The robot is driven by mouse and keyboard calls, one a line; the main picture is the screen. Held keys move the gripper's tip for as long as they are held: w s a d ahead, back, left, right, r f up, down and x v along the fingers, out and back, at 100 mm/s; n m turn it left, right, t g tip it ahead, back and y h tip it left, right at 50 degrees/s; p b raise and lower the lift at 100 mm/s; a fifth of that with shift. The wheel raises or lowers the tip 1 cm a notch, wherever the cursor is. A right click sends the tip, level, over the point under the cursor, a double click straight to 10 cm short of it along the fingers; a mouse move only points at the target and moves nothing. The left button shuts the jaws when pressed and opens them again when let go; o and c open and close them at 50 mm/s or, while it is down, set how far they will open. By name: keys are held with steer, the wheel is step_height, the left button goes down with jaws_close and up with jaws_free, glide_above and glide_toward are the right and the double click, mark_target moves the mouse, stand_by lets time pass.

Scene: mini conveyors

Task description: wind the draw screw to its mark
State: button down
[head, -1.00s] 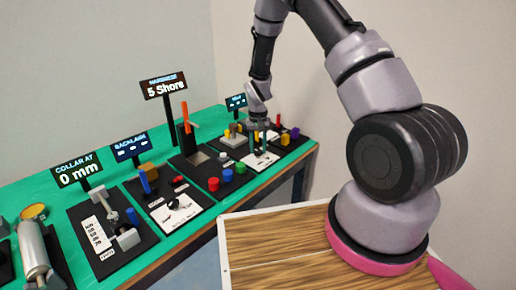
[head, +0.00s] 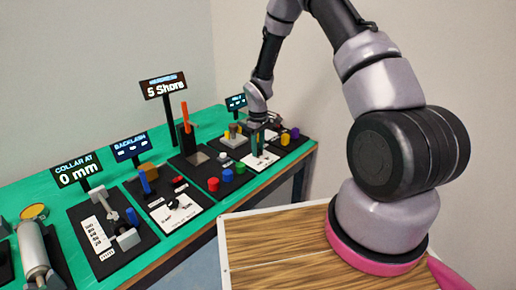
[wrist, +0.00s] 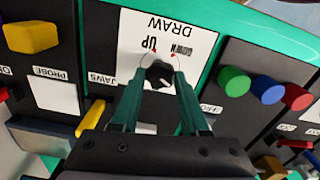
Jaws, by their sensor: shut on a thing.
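The draw screw's black knob (wrist: 159,74) shows in the wrist view, on a white card (wrist: 190,45) lettered DRAW, UP and DOWN, with small red marks near the knob. My gripper (wrist: 158,80) has its green fingers closed on either side of this knob. In the head view my gripper (head: 257,143) points down at the far end of the bench, and its fingers hide the knob. The knob's exact pointer angle is hard to read.
Beside the card stand green (wrist: 234,80), blue (wrist: 266,88) and red (wrist: 297,98) buttons. On the other side are a yellow block (wrist: 30,37) and a yellow bar (wrist: 90,118). A sign reading 5 Shore (head: 163,86) stands left of my gripper.

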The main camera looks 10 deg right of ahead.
steer(key=n, duration=0.4)
steer(key=shift+w+n, duration=0.1)
steer(key=shift+n, duration=0.2)
steer(key=n, duration=0.4)
steer(key=shift+n, duration=0.3)
steer(key=n, duration=0.4)
steer(key=shift+n, duration=2.1)
steer(key=shift+c, duration=2)
jaws_free()
